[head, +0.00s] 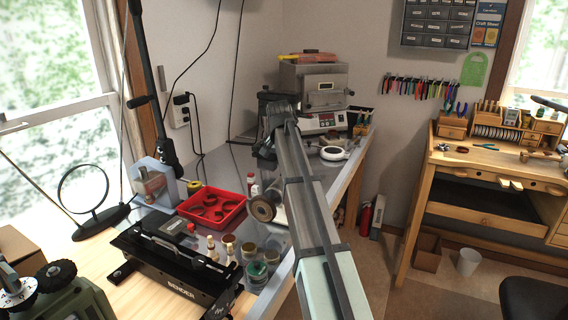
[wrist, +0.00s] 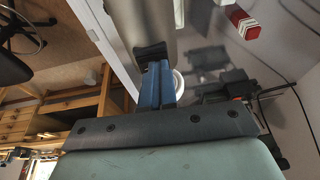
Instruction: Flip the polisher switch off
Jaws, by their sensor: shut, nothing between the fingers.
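The polisher shows in the head view as a tan round wheel (head: 262,208) on the metal bench, with most of its body hidden behind my arm. In the wrist view, a smooth grey surface (wrist: 142,18) lies just beyond my fingers and looks like the polisher's housing. My gripper (wrist: 156,72) has its blue fingers together and holds nothing. A dark block shows at the fingertips against the grey surface; I cannot tell whether it is fingertip pads or the switch, or whether they touch. The switch cannot be made out in the head view.
A red tray (head: 212,207) and several small jars stand left of the polisher. A black bender (head: 175,262) lies in front. A grey kiln (head: 313,88) and a white round dish (head: 333,153) stand behind. A red-and-white block (wrist: 243,22) is near the housing.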

